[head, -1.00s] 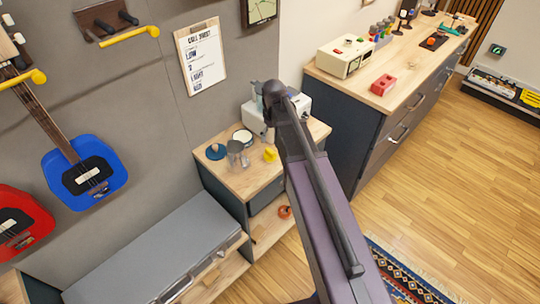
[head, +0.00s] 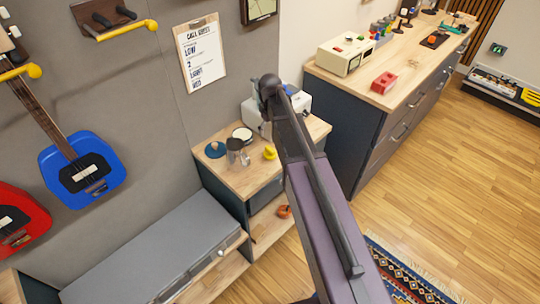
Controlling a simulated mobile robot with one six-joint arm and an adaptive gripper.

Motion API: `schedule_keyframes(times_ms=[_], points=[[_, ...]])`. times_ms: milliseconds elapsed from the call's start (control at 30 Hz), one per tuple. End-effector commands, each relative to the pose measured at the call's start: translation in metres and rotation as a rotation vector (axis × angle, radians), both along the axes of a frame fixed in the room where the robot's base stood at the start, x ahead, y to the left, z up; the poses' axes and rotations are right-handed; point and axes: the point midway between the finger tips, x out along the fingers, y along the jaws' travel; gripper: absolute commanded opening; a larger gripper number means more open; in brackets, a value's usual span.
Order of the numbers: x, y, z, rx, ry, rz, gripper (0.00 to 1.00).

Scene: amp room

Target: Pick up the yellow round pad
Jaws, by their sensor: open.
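A small yellow item (head: 270,153), likely the yellow round pad, sits on the wooden top of the low cabinet (head: 262,178) in the head view. It lies just left of my arm and is too small to make out in detail. My arm rises from the lower right and bends over the cabinet's back. My gripper is hidden beyond the arm's far end, so its fingers and its distance to the yellow item do not show.
A blue round item (head: 215,150), a white-topped round item (head: 242,134) and a grey metallic item (head: 238,154) stand left of the yellow one. A whitish box (head: 300,102) stands behind. A grey case (head: 155,250) lies front left.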

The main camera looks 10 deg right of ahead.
Motion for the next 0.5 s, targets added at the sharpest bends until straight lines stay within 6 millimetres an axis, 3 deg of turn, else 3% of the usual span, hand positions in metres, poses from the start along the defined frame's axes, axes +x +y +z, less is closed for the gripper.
schedule_keyframes(times_ms=[500], points=[[0.000,0.000,-0.044,0.000,0.000,0.000,1.00]])
